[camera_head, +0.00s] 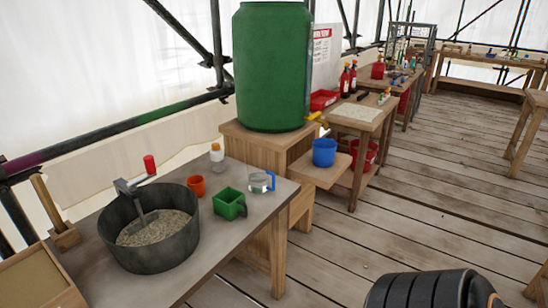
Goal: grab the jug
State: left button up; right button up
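A clear jug with a blue handle (259,183) stands upright on the near grey-topped table, close to its right edge. Its handle is on the right side. A green square container with a handle (229,204) stands just to its left and nearer to me. Neither of my grippers can be seen.
The grey-topped table (220,240) also bears a dark mixing tub (135,258), an orange cup (196,187) and a white bottle with an orange cap (216,153). A green barrel (272,70) stands on a wooden stand behind. A blue bucket (324,153) sits on a low shelf. Plank floor is open at right.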

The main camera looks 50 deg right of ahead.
aim_at(258, 172)
jog(key=z, duration=1.35)
jog(key=j+z, duration=0.6)
jog(key=k, duration=0.05)
